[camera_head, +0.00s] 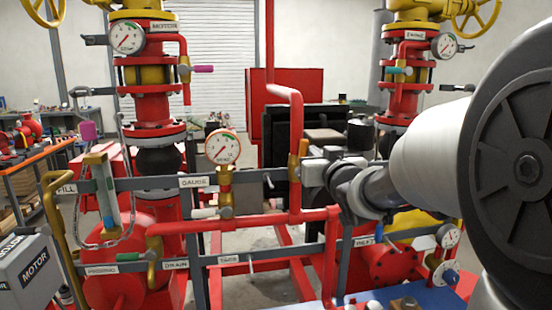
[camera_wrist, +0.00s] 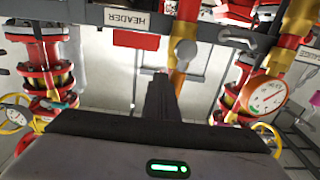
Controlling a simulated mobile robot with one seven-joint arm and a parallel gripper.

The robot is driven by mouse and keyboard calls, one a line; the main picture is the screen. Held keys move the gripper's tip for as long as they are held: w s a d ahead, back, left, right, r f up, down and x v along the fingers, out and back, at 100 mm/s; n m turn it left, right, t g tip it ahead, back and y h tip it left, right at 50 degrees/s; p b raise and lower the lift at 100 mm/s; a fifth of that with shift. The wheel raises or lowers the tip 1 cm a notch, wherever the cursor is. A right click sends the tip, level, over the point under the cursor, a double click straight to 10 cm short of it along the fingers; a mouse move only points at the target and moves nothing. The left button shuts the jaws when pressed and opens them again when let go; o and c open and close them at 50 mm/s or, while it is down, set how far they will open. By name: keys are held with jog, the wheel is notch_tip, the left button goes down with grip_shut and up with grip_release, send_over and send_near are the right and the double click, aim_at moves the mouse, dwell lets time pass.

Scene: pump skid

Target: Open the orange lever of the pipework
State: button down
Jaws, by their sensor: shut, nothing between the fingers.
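The orange lever (camera_head: 303,147) stands roughly upright beside a brass valve on the red vertical pipe, in the middle of the head view. In the wrist view, which looks upside down, an orange part (camera_wrist: 177,82), apparently this lever, shows just past the fingertips. My gripper (camera_head: 308,172) is at the valve, close to the lever's lower part. In the wrist view my gripper (camera_wrist: 162,76) shows as dark fingers, closed together with nothing held. I cannot tell whether they touch the lever. My wrist hides what lies right of the valve.
A grey rail (camera_head: 262,180) with a GAUGE label runs behind the valve. A round gauge (camera_head: 223,146) stands left on its own branch. A lower red pipe (camera_head: 255,221) crosses in front. A white lever (camera_head: 203,213) and a pink lever (camera_head: 203,69) are farther left.

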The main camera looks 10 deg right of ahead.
jog(key=s+b, duration=0.2)
jog(key=s, duration=0.7)
jog(key=shift+d, duration=0.4)
dwell(0.4)
jog(key=shift+r, duration=0.1)
jog(key=s+a+f+g+p, duration=0.1)
jog(key=s+a+f+g, duration=0.2)
jog(key=s, duration=0.5)
jog(key=s+a+f+g+p, duration=0.1)
jog(key=s+a+f+g, duration=0.2)
jog(key=s+f+g, duration=0.2)
jog(key=s+a+f+g+p, duration=0.1)
jog(key=s+a+f+g, duration=0.2)
jog(key=s+f, duration=0.4)
jog(key=s+g, duration=0.1)
jog(key=s, duration=0.2)
jog(key=shift+s+a, duration=0.25)
jog(key=shift+s, duration=0.05)
